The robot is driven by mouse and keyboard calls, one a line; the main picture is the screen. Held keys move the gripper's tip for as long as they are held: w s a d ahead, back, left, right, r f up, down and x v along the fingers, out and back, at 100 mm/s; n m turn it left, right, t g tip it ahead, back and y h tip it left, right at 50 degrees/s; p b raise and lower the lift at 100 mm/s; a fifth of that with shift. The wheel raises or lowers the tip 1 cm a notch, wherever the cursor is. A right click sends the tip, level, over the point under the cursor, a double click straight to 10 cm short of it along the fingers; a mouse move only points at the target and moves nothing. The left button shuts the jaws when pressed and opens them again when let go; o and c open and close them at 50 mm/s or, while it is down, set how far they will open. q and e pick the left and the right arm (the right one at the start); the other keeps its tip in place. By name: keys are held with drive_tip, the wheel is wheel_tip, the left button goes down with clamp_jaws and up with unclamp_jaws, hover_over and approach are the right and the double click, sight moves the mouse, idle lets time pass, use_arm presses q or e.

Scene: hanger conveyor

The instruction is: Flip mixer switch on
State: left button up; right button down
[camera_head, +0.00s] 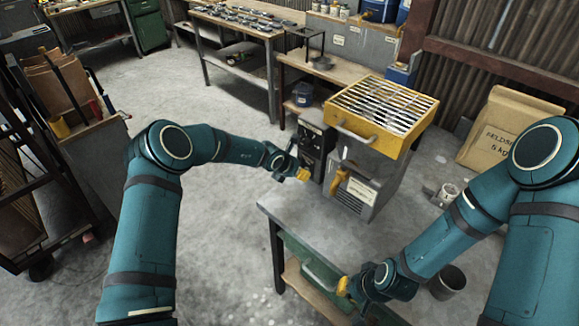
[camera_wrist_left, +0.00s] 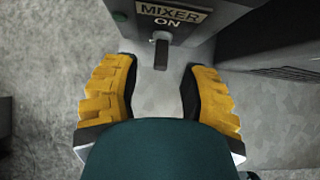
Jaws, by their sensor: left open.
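The mixer switch (camera_wrist_left: 161,52) is a small dark lever on a dark panel, under a label (camera_wrist_left: 170,15) reading MIXER and ON, at the top of the left wrist view. My left gripper (camera_wrist_left: 160,88) is open, its yellow fingers on either side of and below the lever; I see no contact. In the head view the left gripper (camera_head: 301,174) is at the dark control box (camera_head: 314,140) beside the machine. My right gripper (camera_head: 345,288) is low by the table's front edge, and its fingers are too small to read.
A grey machine (camera_head: 372,185) with a yellow grated tray (camera_head: 385,108) stands right of the control box. A grey table (camera_head: 330,232) is in front. A paper sack (camera_head: 510,128) and a bucket (camera_head: 447,283) are at the right. Open floor (camera_head: 215,240) lies left of the table.

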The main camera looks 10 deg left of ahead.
use_arm(q)
drive_tip(key=v, duration=1)
drive_tip(key=shift+r, duration=0.1)
drive_tip(key=s+f+m+g+b, duration=0.1)
drive_tip(key=s+f+m, duration=0.2)
drive_tip(key=s+f, duration=0.1)
drive_tip(key=s+f+m+g+y+b, duration=0.1)
drive_tip(key=s+f+m, duration=0.3)
drive_tip(key=s+f, duration=0.1)
drive_tip(key=shift+a+f+m+y, duration=0.2)
drive_tip(key=shift+m+y, duration=0.1)
drive_tip(key=s+f+m+g+b, duration=0.1)
drive_tip(key=s+f+m+b, duration=0.1)
drive_tip(key=s+f+m, duration=0.3)
drive_tip(key=s+f+m+g+h+b, duration=0.1)
drive_tip(key=s+f+m+b, duration=0.2)
drive_tip(key=s+m, duration=1.1)
drive_tip(key=s+f, duration=0.3)
drive_tip(key=s, duration=0.1)
drive_tip(key=shift+d+b, duration=0.3)
drive_tip(key=shift+s, duration=0.1)
